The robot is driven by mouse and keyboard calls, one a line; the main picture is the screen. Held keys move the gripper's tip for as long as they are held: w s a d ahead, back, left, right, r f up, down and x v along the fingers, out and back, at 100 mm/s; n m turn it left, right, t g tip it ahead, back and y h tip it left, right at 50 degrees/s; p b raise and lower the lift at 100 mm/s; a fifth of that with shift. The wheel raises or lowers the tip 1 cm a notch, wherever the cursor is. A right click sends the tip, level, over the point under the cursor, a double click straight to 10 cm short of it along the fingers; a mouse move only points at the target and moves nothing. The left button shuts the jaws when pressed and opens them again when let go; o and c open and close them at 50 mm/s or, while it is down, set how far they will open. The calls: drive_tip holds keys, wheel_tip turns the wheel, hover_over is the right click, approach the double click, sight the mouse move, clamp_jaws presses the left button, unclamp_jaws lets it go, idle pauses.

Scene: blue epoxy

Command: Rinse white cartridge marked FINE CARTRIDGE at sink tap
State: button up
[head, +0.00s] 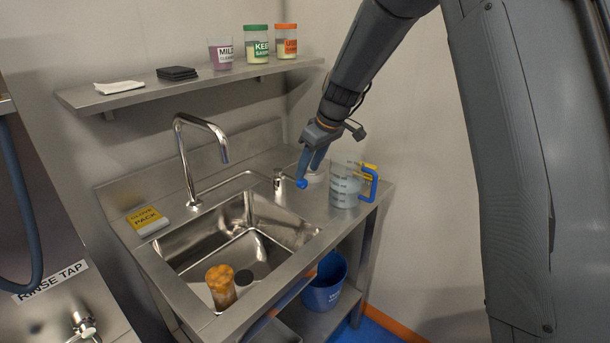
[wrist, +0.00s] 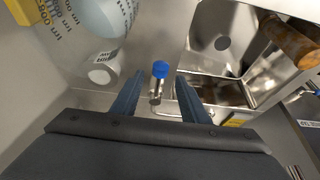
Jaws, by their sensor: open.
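The sink (head: 282,221) has a tall bent tap (head: 205,125) on its back rim. A stained brown-orange cylinder (head: 222,287) stands in the basin, and it also shows in the wrist view (wrist: 292,42); no marking on it is readable. My gripper (head: 306,172) is open over the counter right of the basin. A blue knob on a metal lever (wrist: 160,69) lies between its fingers in the wrist view; contact is unclear.
A clear measuring jug (head: 344,187) with a blue handle stands right of my gripper. A yellow-labelled pack (head: 148,221) lies on the left rim. A blue bin (head: 326,284) is below. A shelf (head: 165,93) holds jars. A RINSE TAP label (head: 50,280) is at far left.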

sight(304, 180)
drive_tip(key=shift+p+x, duration=0.55)
drive_tip(key=shift+x, duration=1.9)
drive_tip(key=shift+c, duration=0.5)
clamp_jaws()
